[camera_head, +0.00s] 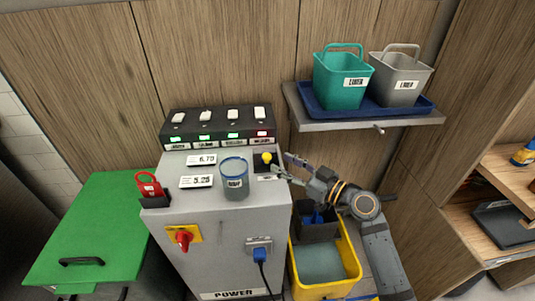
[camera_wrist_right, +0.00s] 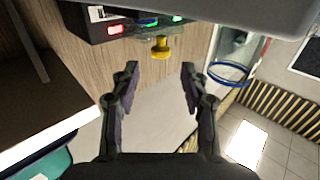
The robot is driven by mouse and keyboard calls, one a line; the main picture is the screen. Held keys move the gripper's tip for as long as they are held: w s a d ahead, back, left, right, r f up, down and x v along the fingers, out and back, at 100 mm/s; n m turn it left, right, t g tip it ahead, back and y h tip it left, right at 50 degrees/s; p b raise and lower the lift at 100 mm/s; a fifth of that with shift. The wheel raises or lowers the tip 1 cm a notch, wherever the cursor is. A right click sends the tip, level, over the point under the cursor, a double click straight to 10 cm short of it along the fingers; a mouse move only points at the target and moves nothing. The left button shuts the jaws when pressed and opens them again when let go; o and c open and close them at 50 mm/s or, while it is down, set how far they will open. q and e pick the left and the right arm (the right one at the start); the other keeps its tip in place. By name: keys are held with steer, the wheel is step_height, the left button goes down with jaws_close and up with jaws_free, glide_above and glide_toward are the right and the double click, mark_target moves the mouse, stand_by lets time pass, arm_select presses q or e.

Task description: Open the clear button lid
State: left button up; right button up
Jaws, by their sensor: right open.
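A clear cylinder with a blue rim and a label (camera_head: 234,180) stands on top of the grey cabinet (camera_head: 215,222); its blue ring also shows in the right wrist view (camera_wrist_right: 231,73). I cannot tell whether it is the clear button lid. A yellow button (camera_head: 266,157) sits on a black base to its right; the yellow piece also shows in the right wrist view (camera_wrist_right: 160,47). No clear lid can be made out over it. My right gripper (camera_head: 283,164) is open and empty, just right of the yellow button; its spread fingers (camera_wrist_right: 160,73) point toward it. My left gripper is not in view.
A black switch box (camera_head: 218,125) with several white switches stands behind. A red padlock (camera_head: 149,187) is at the cabinet's left edge. A wall shelf (camera_head: 352,122) holds a green bin (camera_head: 340,80) and a grey bin (camera_head: 399,80). A yellow bin (camera_head: 346,254) stands below my right arm.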

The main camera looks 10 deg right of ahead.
mark_target(270, 158)
steer(key=x, duration=0.5)
steer(key=shift+w+a+r+p, duration=0.1)
steer(key=shift+w+a+p, duration=0.1)
steer(key=shift+p, duration=0.2)
steer(key=shift+w+a, duration=0.5)
steer(key=shift+a, duration=0.05)
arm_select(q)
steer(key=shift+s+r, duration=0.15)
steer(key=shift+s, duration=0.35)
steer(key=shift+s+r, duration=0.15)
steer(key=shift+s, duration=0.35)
arm_select(e)
jaws_close()
steer(key=shift+f, duration=0.2)
